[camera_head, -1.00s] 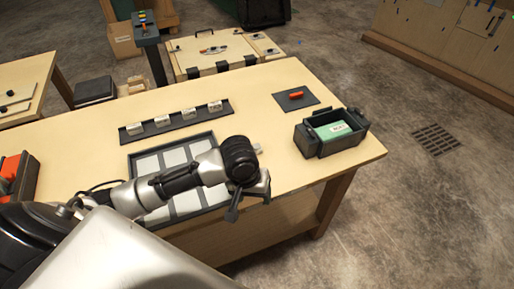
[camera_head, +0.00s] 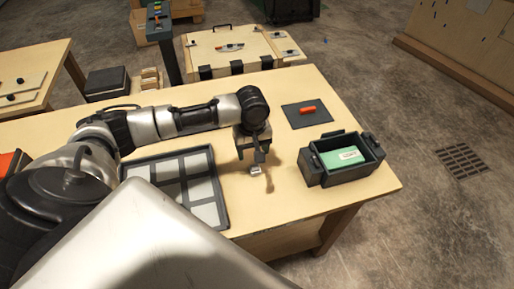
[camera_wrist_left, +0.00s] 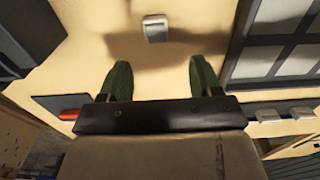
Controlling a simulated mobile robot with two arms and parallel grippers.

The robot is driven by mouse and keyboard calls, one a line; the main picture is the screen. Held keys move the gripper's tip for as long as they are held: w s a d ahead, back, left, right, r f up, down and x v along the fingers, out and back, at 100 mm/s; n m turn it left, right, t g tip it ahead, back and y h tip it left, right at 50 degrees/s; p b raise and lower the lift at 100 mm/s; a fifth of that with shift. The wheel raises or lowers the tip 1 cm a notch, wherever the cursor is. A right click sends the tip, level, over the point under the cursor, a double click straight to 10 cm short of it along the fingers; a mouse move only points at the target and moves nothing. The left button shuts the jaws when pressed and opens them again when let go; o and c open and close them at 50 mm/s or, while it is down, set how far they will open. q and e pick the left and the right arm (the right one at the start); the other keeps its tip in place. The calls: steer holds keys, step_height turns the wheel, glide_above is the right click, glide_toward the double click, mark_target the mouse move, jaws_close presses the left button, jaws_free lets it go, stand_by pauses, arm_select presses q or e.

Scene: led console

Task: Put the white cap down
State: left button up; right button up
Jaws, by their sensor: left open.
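The white cap (camera_head: 256,170) lies on the bare tabletop, between the panel tray and the dark open box. It also shows in the wrist view (camera_wrist_left: 155,28), near the top edge, apart from my fingers. My left gripper (camera_head: 252,156) hangs just beyond the cap in the head view. Its two fingers (camera_wrist_left: 160,75) are spread with nothing between them. My right gripper is not in view.
The panel tray (camera_head: 222,205) with pale squares lies left of the cap. The dark box (camera_head: 315,170) holding a green block stands to the right. An orange piece (camera_head: 308,110) lies on a dark pad. More white caps (camera_wrist_left: 270,115) sit on a rack, hidden by my arm in the head view.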

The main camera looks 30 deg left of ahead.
mark_target(254, 165)
arm_select(q)
steer(key=f, duration=0.3)
steer(key=f+p, duration=0.1)
steer(key=f, duration=0.3)
steer(key=shift+d, duration=0.2)
steer(key=shift+w+f, duration=0.15)
steer(key=shift+f, duration=0.1)
steer(key=c, duration=1)
steer(key=shift+r, duration=0.15)
